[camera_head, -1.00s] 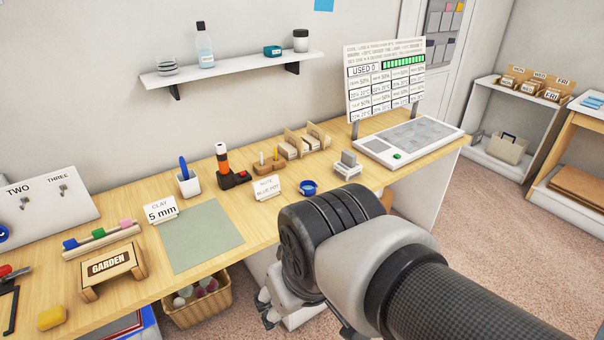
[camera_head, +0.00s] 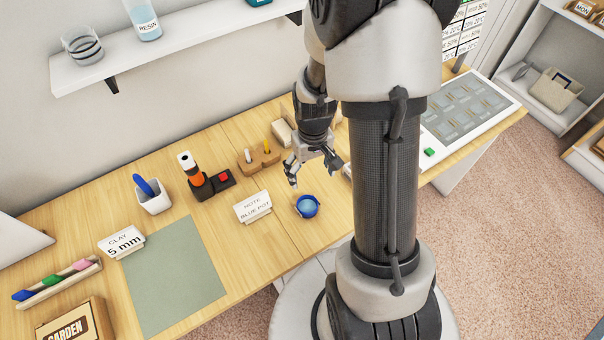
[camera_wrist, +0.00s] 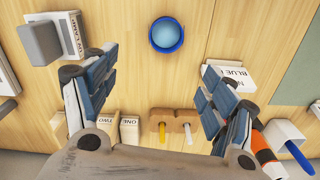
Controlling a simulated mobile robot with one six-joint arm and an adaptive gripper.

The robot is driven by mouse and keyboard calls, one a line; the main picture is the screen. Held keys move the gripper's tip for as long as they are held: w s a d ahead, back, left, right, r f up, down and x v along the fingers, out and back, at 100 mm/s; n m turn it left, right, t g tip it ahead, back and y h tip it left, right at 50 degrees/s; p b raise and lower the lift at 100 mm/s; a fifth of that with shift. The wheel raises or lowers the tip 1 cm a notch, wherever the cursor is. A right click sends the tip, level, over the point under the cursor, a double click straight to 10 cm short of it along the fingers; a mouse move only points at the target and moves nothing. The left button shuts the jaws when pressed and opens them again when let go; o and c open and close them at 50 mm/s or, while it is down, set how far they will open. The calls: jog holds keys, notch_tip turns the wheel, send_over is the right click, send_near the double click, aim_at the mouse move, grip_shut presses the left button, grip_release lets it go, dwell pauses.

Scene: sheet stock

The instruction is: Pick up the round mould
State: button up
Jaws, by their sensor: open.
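A small round blue vessel (camera_head: 307,206) with a light blue inside stands on the wooden bench, near its front edge. It is the only round mould-like thing I see on the bench, though the card beside it reads "NOTE BLUE POT". It also shows at the top middle of the wrist view (camera_wrist: 167,35), fully visible. My gripper (camera_head: 313,178) points down above the bench, just behind the vessel and apart from it. In the wrist view my gripper (camera_wrist: 157,65) has its fingers spread wide, with only bare wood between the tips.
The note card (camera_head: 252,207) stands left of the vessel. A wooden holder (camera_head: 259,160) with sticks is behind it. A grey block on a white stand (camera_wrist: 40,42) is on the other side.

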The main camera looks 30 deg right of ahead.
jog(key=b, duration=0.3)
send_over(308, 204)
jog(key=f, duration=1)
jog(key=shift+d+f, duration=0.2)
jog(key=shift+d, duration=0.05)
jog(key=shift+w+f, duration=0.1)
jog(key=shift+f, duration=0.6)
jog(key=f, duration=0.1)
jog(key=f+b, duration=0.1)
jog(key=f, duration=0.1)
jog(key=f+b, duration=0.1)
jog(key=shift+a+f, duration=0.15)
jog(key=shift+a, duration=0.2)
jog(key=shift+f, duration=0.4)
jog(key=shift+r, duration=0.1)
jog(key=shift+c, duration=0.2)
jog(key=c, duration=1.1)
